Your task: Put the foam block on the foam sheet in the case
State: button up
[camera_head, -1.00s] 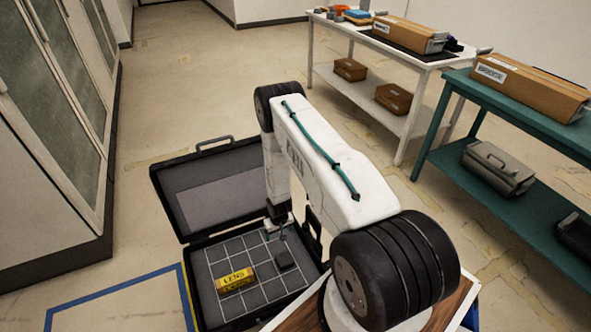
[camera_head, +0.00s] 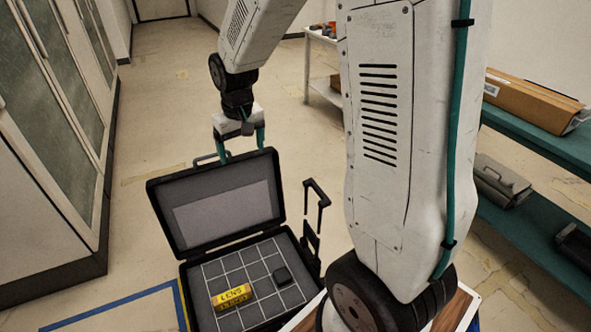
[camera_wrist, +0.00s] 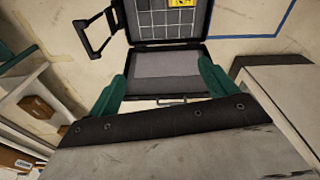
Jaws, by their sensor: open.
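The open black case (camera_head: 192,290) lies on the floor with its lid raised at the back. A grey foam sheet marked with a white grid (camera_head: 262,305) lines its bottom. My gripper (camera_head: 241,148) is open and empty, raised and appearing above the lid in the head view. The wrist view shows its teal fingers spread apart (camera_wrist: 160,88), with the case beyond them.
The case's extended pull handle (camera_head: 318,195) stands at its right side. Grey cabinets (camera_head: 50,150) line the left. A teal shelf table (camera_head: 540,140) holding a cardboard box (camera_head: 525,98) stands at right. Open floor lies left of the case, with blue tape (camera_head: 110,305).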

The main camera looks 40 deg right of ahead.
jog(key=s+a+r, duration=0.2)
jog(key=s+r, duration=0.2)
jog(key=s, duration=0.5)
jog(key=s+a+r, duration=0.2)
jog(key=s+r, duration=0.2)
jog(key=s, duration=0.5)
jog(key=s+a+r+n, duration=0.1)
jog(key=s+r, duration=0.3)
jog(key=s, duration=0.5)
jog(key=shift+s+a+r, duration=0.2)
jog(key=shift+a+r, duration=0.05)
jog(key=shift+a, duration=0.6)
